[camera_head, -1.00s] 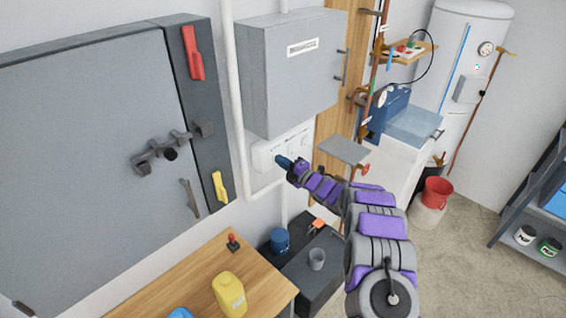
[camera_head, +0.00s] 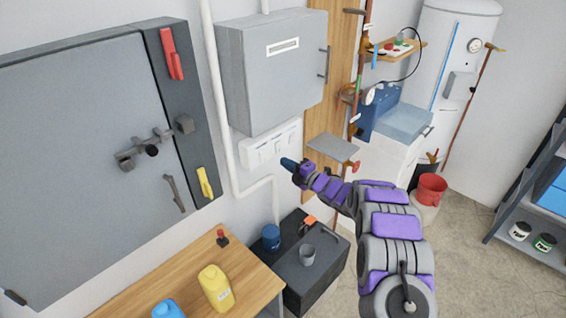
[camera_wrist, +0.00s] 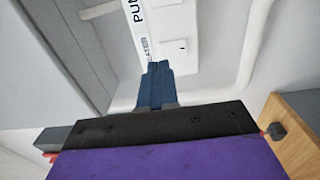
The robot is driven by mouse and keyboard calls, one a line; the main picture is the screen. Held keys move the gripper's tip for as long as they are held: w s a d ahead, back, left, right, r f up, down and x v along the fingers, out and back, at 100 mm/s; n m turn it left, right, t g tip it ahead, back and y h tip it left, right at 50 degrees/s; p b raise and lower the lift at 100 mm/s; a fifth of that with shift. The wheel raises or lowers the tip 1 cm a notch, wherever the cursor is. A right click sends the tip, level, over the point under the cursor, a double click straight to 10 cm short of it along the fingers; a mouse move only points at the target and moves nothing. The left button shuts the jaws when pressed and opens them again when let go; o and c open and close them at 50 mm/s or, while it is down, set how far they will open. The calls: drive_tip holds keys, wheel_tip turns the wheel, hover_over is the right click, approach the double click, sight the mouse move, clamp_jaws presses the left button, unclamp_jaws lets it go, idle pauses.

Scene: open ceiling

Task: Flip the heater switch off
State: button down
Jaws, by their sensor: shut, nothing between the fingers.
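The white switch panel (camera_head: 268,146) is on the wall below the grey wall box, with several small switches on its face. In the wrist view the fingertips (camera_wrist: 157,70) point at the panel's lower edge; contact cannot be told.
A grey wall box (camera_head: 272,75) hangs above the panel. A white pipe (camera_head: 222,110) runs at its left, and a grey shelf plate (camera_head: 332,147) with a red valve is at its right. A wooden table (camera_head: 200,270) and a dark cabinet (camera_head: 318,272) stand below.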

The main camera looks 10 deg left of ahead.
drive_tip(key=shift+s+d, duration=1.25)
drive_tip(key=shift+s, duration=1.15)
drive_tip(key=d+r+m+t+h, duration=0.1)
drive_tip(key=d+r+m+h, duration=0.35)
drive_tip(key=d, duration=0.25)
drive_tip(key=d+r+m+h, duration=0.3)
drive_tip(key=d+m+h, duration=0.2)
drive_tip(key=d, duration=0.2)
drive_tip(key=s+d+r+m+g+h, duration=0.25)
drive_tip(key=s+d+m, duration=0.2)
drive_tip(key=s, duration=0.35)
drive_tip(key=s+d+r+m+g+h, duration=0.15)
drive_tip(key=s+d+m+h, duration=0.3)
drive_tip(key=s, duration=0.45)
drive_tip(key=s+a+m+g, duration=0.1)
drive_tip(key=s+m+g, duration=0.2)
drive_tip(key=s, duration=1)
drive_tip(key=s+a+m+g+y, duration=0.1)
drive_tip(key=s+a+m+g, duration=0.1)
drive_tip(key=s, duration=1.1)
drive_tip(key=s+a+f+m+g+y, duration=0.1)
drive_tip(key=s+m+g, duration=0.4)
drive_tip(key=s, duration=0.9)
drive_tip(key=shift+a+b, duration=0.35)
drive_tip(key=shift+a, duration=0.35)
